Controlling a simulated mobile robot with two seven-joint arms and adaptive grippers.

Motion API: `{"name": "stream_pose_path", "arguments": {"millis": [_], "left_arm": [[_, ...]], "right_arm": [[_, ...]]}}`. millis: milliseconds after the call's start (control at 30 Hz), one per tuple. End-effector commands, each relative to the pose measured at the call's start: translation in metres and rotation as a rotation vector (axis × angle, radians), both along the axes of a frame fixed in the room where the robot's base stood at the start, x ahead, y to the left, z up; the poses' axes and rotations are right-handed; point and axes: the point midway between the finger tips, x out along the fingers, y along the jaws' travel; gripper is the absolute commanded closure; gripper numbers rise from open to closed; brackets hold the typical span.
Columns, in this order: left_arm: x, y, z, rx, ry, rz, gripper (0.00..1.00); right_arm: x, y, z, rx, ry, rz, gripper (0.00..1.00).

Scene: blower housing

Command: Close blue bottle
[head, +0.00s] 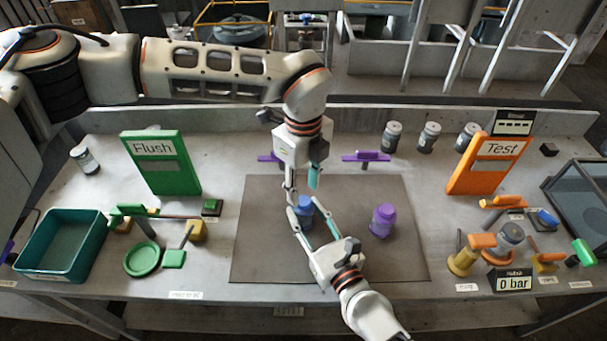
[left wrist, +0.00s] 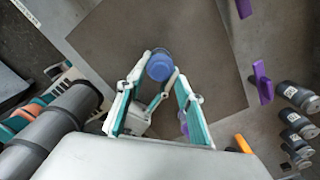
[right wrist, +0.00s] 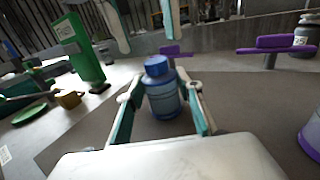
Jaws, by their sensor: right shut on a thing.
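The blue bottle (head: 304,208) stands upright on the brown mat (head: 262,250). The right wrist view shows its translucent body (right wrist: 163,100) with a darker blue cap (right wrist: 157,66) on top; I cannot tell how tightly the cap sits. My right gripper (head: 312,219) is shut on the bottle's body, one finger on each side. My left gripper (head: 302,192) points down above the bottle with its fingers apart and nothing between them. In the left wrist view the blue cap (left wrist: 160,66) lies just beyond the left gripper's open fingers.
A purple bottle (head: 382,221) stands to the right on the mat. Purple clamps (head: 366,157) stand behind it. A green Flush panel (head: 161,163) and teal tray (head: 62,246) are left; an orange Test panel (head: 488,164) and fittings are right.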

Motion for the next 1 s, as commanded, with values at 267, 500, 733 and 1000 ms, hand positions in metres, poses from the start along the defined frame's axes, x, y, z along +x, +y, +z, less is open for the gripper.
{"name": "stream_pose_path", "arguments": {"millis": [267,500,733,1000], "left_arm": [[0.0,0.0,-0.031,-0.001,0.001,-0.001,0.64],[0.0,0.0,-0.035,-0.001,-0.001,0.0,0.64],[0.0,0.0,-0.035,-0.001,-0.001,-0.001,0.87],[0.0,0.0,-0.035,-0.001,-0.001,-0.008,1.0]], "right_arm": [[0.0,0.0,0.0,0.0,0.0,0.0,1.0],[0.0,0.0,0.0,0.0,0.0,0.0,1.0],[0.0,0.0,0.0,0.0,0.0,0.0,1.0],[0.0,0.0,0.0,0.0,0.0,0.0,1.0]]}}
